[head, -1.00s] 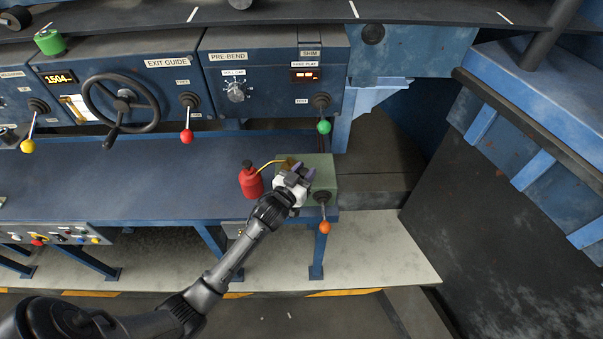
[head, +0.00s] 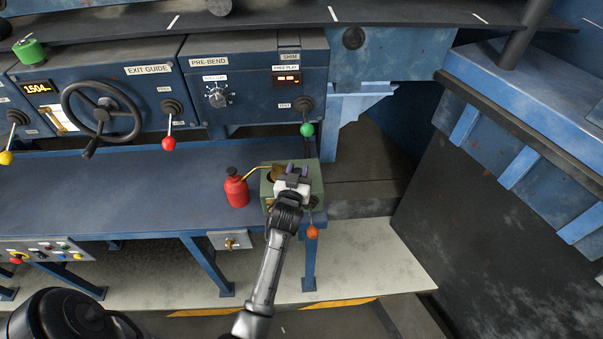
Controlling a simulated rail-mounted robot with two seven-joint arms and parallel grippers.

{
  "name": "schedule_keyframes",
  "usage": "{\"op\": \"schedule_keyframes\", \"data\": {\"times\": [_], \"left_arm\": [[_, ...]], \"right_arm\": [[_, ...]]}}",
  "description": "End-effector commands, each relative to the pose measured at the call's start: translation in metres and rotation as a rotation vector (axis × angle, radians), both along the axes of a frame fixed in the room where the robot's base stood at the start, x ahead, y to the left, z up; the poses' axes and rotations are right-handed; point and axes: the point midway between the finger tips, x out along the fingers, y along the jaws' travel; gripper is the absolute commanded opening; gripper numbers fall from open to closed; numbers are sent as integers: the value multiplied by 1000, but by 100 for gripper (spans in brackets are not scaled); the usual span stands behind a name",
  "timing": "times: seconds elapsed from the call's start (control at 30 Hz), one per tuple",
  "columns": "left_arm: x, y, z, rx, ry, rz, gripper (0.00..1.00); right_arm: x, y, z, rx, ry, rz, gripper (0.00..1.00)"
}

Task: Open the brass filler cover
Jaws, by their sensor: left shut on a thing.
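The brass filler cover (head: 278,171) is on top of a small green box (head: 266,190) at the right end of the blue bench, in the head view. A dark round opening shows beside it, and the cover looks raised, though my gripper partly hides it. My left gripper (head: 297,171) is over the box top, with its fingers at the right side of the cover. It is shut on the cover; the exact contact is hard to see. My right gripper is out of view.
A red oil can (head: 236,188) stands just left of the box, its thin spout reaching toward the cover. An orange-knobbed lever (head: 312,232) is at the box's front right. A green-knobbed lever (head: 307,130) hangs behind. The blue bench (head: 130,195) is clear to the left.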

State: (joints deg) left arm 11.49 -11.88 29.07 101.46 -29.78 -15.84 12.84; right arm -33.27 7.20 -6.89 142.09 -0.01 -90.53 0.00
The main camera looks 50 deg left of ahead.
Motion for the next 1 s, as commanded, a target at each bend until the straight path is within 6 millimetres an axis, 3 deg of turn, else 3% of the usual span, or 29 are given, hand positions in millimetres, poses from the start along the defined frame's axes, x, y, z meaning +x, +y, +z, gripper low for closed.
{"op": "schedule_keyframes", "data": {"times": [0.2,0.23,0.5,1.0], "left_arm": [[0,0,1,2,-2,-1,0],[0,0,1,2,-2,-2,35],[0,0,1,1,-2,-1,59],[1,-2,1,1,0,-10,59]], "right_arm": [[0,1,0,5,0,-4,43],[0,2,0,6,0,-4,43],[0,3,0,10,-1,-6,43],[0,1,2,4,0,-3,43]]}}
